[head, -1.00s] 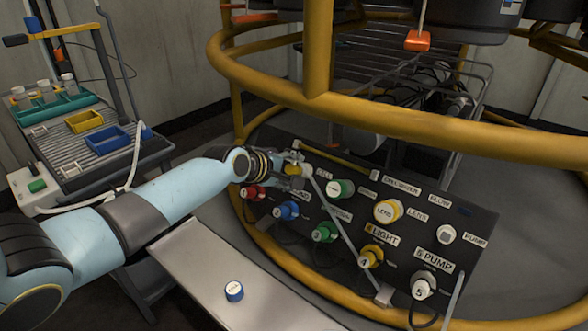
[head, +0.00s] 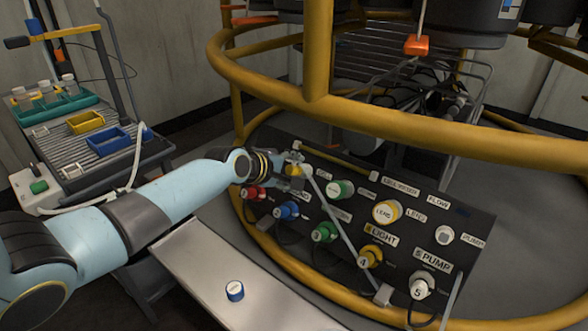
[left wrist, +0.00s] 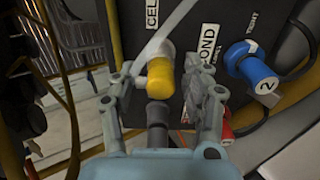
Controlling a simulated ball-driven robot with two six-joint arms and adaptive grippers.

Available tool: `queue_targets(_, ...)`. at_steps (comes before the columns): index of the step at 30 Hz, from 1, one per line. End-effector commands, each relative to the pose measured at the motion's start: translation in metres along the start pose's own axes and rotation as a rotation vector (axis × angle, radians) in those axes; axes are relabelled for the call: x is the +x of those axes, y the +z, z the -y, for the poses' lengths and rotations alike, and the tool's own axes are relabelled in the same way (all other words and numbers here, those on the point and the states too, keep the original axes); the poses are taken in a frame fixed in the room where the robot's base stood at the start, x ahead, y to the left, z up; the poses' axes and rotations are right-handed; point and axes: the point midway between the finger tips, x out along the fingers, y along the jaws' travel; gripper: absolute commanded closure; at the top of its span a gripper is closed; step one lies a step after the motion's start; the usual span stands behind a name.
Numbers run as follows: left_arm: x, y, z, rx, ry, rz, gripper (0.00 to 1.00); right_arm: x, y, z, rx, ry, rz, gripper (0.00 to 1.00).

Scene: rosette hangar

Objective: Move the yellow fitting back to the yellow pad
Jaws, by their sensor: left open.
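A yellow fitting with a pale end (left wrist: 161,76) is on the dark panel in the left wrist view. It also shows small in the head view (head: 292,170), partly hidden by my gripper. My left gripper (left wrist: 165,85) is open, with a finger on each side of the fitting; I cannot tell whether either touches it. In the head view my left gripper (head: 292,178) is at the panel's upper left. I cannot make out a yellow pad for certain. My right gripper is not in view.
The panel (head: 330,262) carries several coloured plugs and knobs, with a blue plug (left wrist: 252,70) close by the gripper. A yellow rail (head: 350,110) passes above. A yellow bin (head: 84,122) stands on the left rack.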

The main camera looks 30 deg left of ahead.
Motion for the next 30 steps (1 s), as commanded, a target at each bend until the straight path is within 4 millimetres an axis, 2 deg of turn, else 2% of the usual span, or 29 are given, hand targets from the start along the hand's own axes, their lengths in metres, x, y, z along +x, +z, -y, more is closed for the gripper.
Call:
queue_targets(5,0.0002,0.0001,0.0005,0.000,0.000,0.000,0.51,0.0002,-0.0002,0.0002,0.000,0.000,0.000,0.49)
queue_targets(15,0.0002,0.0001,0.0007,0.001,-0.001,0.000,0.94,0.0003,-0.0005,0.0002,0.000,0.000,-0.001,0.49)
queue_targets(17,0.0002,0.0001,0.0007,0.001,-0.001,0.000,1.00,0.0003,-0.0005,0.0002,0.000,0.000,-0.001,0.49)
queue_targets(30,0.0002,0.0000,0.0007,0.001,-0.001,0.000,1.00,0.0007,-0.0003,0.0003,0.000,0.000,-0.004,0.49)
